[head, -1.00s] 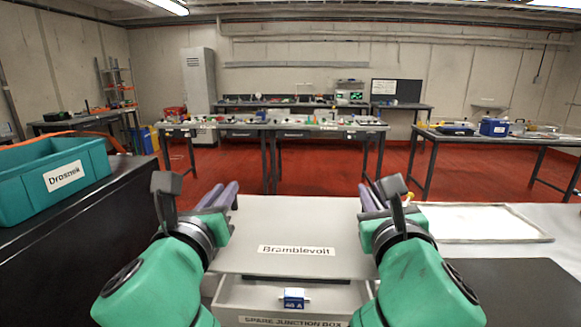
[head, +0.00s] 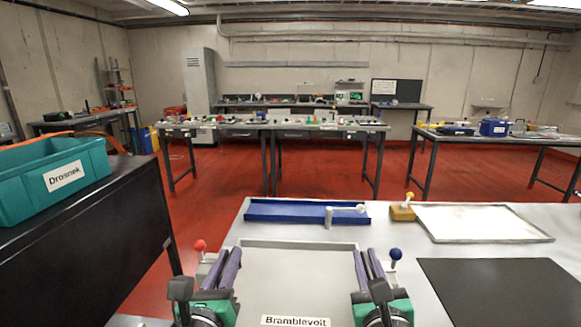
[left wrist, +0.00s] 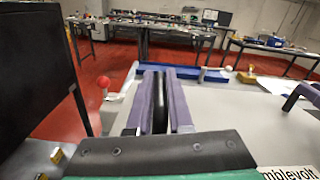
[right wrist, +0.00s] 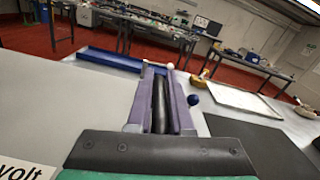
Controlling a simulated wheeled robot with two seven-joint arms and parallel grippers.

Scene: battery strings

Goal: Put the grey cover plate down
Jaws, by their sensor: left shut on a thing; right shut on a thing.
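The grey cover plate (head: 297,272), labelled "Bramblevolt", lies roughly level between my two grippers at the bottom of the head view. My left gripper (head: 222,268) is at its left side and my right gripper (head: 369,267) at its right side. In the left wrist view, the purple fingers (left wrist: 160,100) are shut on a black bar at the plate's side. In the right wrist view, the purple fingers (right wrist: 160,100) are shut on a like bar. The plate's near end and underside are hidden, so I cannot tell whether it rests on anything.
A red knob (head: 199,245) and a blue knob (head: 395,254) stand just outside my grippers. Beyond the plate are a blue tray (head: 285,212), a yellow block (head: 402,213) and a shallow white tray (head: 480,224). A black mat (head: 500,290) lies right; a teal bin (head: 30,185) stands left.

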